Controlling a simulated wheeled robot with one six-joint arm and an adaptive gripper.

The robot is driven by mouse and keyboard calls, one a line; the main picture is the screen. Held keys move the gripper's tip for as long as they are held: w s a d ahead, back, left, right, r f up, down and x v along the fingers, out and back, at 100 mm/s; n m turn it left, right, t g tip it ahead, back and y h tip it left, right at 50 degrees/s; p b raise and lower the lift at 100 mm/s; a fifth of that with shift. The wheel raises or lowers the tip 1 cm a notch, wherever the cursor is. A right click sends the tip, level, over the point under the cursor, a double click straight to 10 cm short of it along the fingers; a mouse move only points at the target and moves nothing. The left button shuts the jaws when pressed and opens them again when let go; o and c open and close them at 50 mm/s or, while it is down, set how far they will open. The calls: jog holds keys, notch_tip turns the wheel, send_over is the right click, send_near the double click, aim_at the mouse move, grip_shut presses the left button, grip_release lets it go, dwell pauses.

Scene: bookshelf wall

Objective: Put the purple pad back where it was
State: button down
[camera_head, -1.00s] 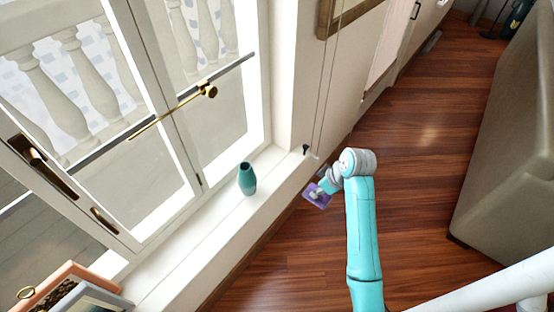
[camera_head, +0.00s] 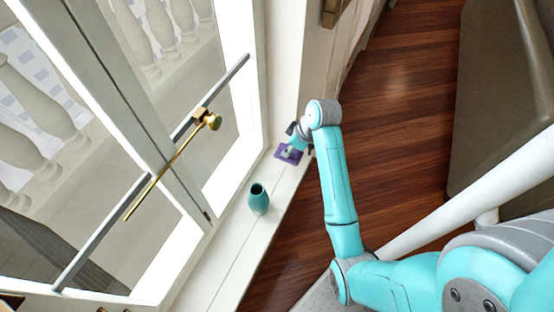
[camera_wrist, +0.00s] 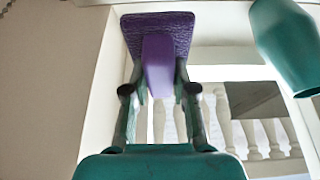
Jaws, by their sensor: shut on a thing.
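The purple pad (camera_head: 288,154) is at the end of my arm, over the far end of the white window sill in the head view. In the wrist view the pad (camera_wrist: 157,32) shows as a flat purple plate with a purple block-like grip (camera_wrist: 158,66). My gripper (camera_wrist: 160,88) is shut on that grip, one finger on each side. In the head view my gripper (camera_head: 293,146) partly covers the pad. I cannot tell whether the pad touches the sill or hangs just above it.
A teal vase (camera_head: 258,199) stands on the white sill (camera_head: 232,255), nearer than the pad; it also shows at the upper right of the wrist view (camera_wrist: 284,40). The window with its brass handle (camera_head: 212,121) is at left. A grey sofa-like block (camera_head: 505,95) is at right.

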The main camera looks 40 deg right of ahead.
notch_tip(320, 180, down, 10)
jog(key=shift+w+r, duration=0.1)
dwell(0.4)
jog(key=c, duration=0.9)
grip_release()
jog(key=shift+c, duration=0.2)
